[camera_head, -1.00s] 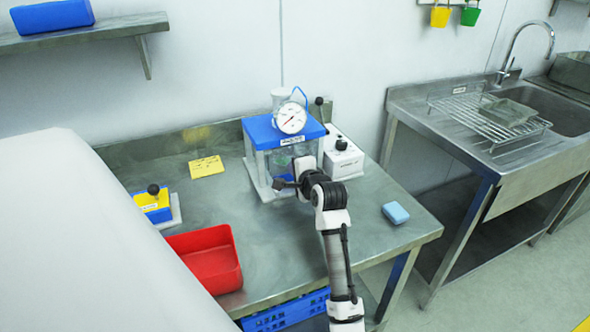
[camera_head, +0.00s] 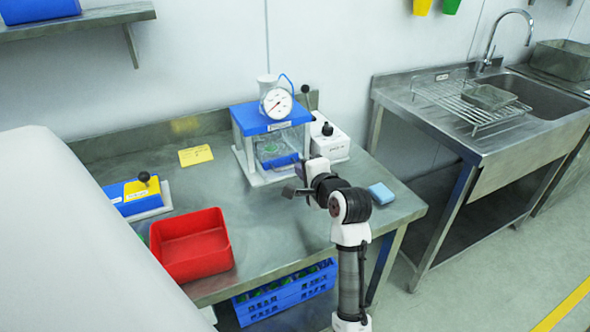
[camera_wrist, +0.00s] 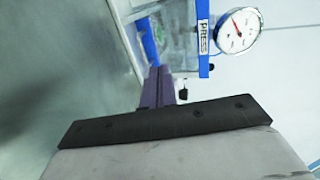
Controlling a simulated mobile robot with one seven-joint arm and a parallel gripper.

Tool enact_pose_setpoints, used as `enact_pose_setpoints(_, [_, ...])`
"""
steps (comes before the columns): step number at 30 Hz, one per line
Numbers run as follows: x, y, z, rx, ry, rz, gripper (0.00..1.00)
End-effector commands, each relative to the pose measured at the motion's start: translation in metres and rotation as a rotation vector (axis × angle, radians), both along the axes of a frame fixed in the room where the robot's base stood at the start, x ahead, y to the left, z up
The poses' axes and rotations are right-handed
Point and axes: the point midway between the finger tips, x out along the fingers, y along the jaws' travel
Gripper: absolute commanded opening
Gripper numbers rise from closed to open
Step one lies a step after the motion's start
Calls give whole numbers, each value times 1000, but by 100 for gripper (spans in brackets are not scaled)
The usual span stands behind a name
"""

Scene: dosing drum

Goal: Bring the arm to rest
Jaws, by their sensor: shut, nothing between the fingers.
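My gripper (camera_head: 292,191) is at the end of my arm, over the steel table (camera_head: 230,200), in front of the press and a little right of it. It is shut and empty. In the wrist view my gripper's fingers (camera_wrist: 157,88) are together and point toward the press. The press (camera_head: 272,128) has a blue top, a white frame and a round dial gauge (camera_head: 277,102). Its blue edge with a "PRESS" label (camera_wrist: 203,38) and the gauge (camera_wrist: 236,30) show sideways in the wrist view. The frames show a gap between my gripper and the press.
A red bin (camera_head: 192,245) stands at the table's front left. A blue-yellow block with a black knob (camera_head: 137,196) is behind it. A white box with a black knob (camera_head: 330,142) is beside the press. A light-blue block (camera_head: 381,193) lies right of my arm. A sink (camera_head: 545,95) is at right.

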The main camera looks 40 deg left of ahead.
Motion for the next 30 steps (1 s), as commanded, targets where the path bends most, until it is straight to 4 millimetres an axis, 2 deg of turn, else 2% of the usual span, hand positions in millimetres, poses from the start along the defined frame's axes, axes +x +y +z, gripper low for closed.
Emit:
enact_pose_setpoints(11, [-3, -6, 2, -1, 1, 1, 0])
enact_pose_setpoints(14, [-9, 1, 24, 32, -126, 7, 0])
enact_pose_setpoints(17, [-24, 11, 73, 101, -398, 4, 0])
enact_pose_setpoints(20, [-56, 13, 139, 194, -763, -33, 0])
enact_pose_setpoints(22, [-85, 6, 185, 259, -1018, -85, 0])
enact_pose_setpoints(24, [-119, -6, 225, 322, -1254, -156, 0])
enact_pose_setpoints(26, [-151, -21, 256, 378, -1444, -236, 0])
enact_pose_setpoints(27, [-172, -32, 274, 413, -1562, -299, 0])
enact_pose_setpoints(30, [-225, -66, 308, 496, -1813, -472, 0])
